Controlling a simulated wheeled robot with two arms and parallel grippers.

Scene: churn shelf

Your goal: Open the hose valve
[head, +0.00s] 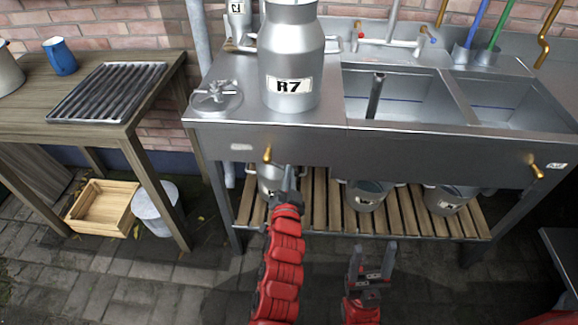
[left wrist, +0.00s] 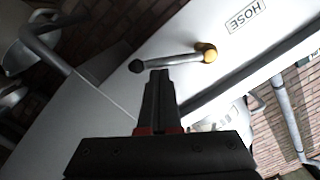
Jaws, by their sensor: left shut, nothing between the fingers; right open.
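The hose valve (head: 267,155) is a small brass fitting on the sink's front panel, right of a pale label. In the left wrist view the valve (left wrist: 180,60) shows a grey lever with a brass end by the "HOSE" label (left wrist: 245,17) and a dark knob at the other end. My left gripper (head: 289,179) is shut and empty, just below and right of the valve. In the wrist view its fingertips (left wrist: 160,75) are close under the lever, nearer the dark end; I cannot tell whether they touch. My right gripper (head: 374,251) is open and empty, low in front of the shelf.
A metal churn marked R7 (head: 290,60) and a lid (head: 216,98) stand on the counter. A second brass fitting (head: 537,171) is at the panel's right. Buckets (head: 366,195) sit on the slatted shelf below. A wooden table (head: 110,125) stands left.

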